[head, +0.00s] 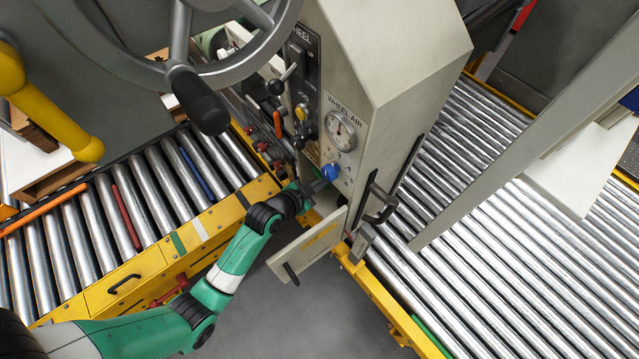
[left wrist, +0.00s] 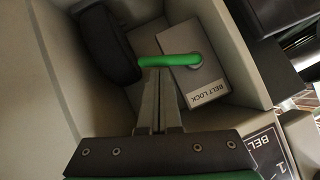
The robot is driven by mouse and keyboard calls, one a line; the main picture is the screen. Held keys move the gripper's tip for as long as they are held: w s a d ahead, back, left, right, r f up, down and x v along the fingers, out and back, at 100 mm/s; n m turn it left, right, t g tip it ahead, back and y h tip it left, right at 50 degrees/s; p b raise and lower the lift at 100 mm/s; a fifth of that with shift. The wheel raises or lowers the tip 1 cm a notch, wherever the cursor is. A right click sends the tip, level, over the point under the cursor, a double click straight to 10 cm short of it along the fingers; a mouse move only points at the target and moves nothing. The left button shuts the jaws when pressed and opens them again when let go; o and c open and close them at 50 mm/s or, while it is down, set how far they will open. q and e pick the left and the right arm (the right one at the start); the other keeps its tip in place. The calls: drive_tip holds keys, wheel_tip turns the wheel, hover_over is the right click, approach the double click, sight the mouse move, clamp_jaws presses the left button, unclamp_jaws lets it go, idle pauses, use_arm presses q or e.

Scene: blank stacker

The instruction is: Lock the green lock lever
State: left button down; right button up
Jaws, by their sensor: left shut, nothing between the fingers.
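In the head view my left gripper (head: 314,187) reaches the lower front of the grey cabinet (head: 390,60). The lever is not clear there. My right gripper is in neither view.
A black padded part (left wrist: 104,45) sits left of the lever in the recess. In the head view, an open panel door (head: 308,243) hangs below my gripper, near a blue knob (head: 331,172) and a gauge (head: 341,134). A large handwheel (head: 262,50) overhangs the upper left.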

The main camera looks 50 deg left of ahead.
use_arm(q)
drive_tip(key=shift+f, duration=0.6)
idle(0.3)
drive_tip(key=shift+m+y, duration=0.4)
drive_tip(key=shift+w+a+f+b, duration=0.1)
drive_tip(key=shift+a+f+b, duration=0.1)
drive_tip(key=shift+a+f, duration=0.45)
drive_tip(key=shift+a+f+b, duration=0.15)
drive_tip(key=shift+a+f, duration=0.05)
drive_tip(key=shift+f, duration=0.9)
drive_tip(key=shift+w+a+f+b, duration=0.1)
drive_tip(key=shift+a+f+b, duration=0.1)
drive_tip(key=shift+a+f, duration=0.45)
drive_tip(key=shift+d+f, duration=0.15)
drive_tip(key=shift+f, duration=0.1)
drive_tip(key=p+v, duration=0.6)
drive_tip(key=v, duration=0.5)
drive_tip(key=shift+s+r, duration=0.15)
drive_tip(key=shift+s, duration=0.15)
drive_tip(key=shift+d, duration=0.15)
